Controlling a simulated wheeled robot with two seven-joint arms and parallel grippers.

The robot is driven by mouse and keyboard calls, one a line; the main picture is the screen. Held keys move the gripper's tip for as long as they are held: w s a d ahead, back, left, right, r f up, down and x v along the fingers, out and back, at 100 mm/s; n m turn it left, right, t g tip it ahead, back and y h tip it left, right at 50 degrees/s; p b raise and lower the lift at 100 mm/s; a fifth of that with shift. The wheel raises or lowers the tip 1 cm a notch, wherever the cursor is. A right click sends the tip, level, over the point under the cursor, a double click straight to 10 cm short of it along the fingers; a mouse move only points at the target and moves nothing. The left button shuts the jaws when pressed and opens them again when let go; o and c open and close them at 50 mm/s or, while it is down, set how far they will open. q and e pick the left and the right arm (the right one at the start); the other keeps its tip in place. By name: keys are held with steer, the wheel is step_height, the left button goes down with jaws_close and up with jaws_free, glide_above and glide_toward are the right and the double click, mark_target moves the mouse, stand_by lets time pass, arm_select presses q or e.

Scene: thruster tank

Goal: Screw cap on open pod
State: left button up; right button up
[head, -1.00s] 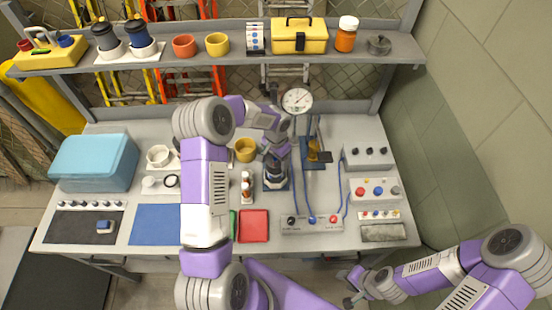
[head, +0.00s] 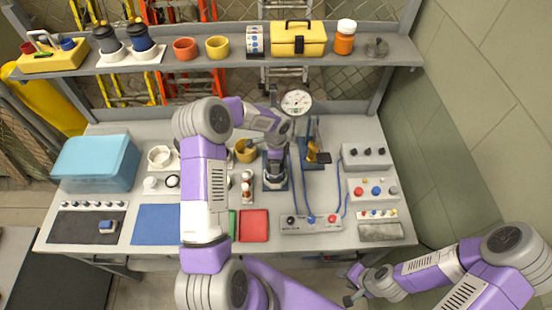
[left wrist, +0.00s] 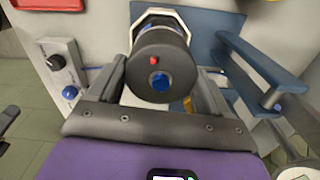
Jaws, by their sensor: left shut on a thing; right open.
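The pod (head: 275,183) stands upright in a blue-based stand in the middle of the bench in the head view; my left gripper hides much of its top. The dark round cap (left wrist: 160,72), with a red dot and a blue centre, fills the space between my left fingers in the left wrist view. My left gripper (head: 276,160) is shut on the cap, over the pod. A pale many-sided collar (left wrist: 160,14) shows behind the cap; whether the cap is seated cannot be told. My right gripper (head: 353,286) is open and empty, off the bench's front right.
A blue bracket (left wrist: 265,65) stands close beside the cap. A dial gauge (head: 296,102), a yellow cup (head: 246,151), small bottles (head: 247,190) and a control box with blue cables (head: 311,224) surround the pod. A red tray (head: 253,226) lies in front.

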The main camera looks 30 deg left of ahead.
arm_select(q)
steer(key=m+p, duration=0.1)
steer(key=m, duration=0.3)
steer(key=shift+w+a+r, duration=0.1)
steer(key=shift+a, duration=0.05)
steer(key=m, duration=0.3)
steer(key=o, duration=0.9)
steer(key=shift+w, duration=0.1)
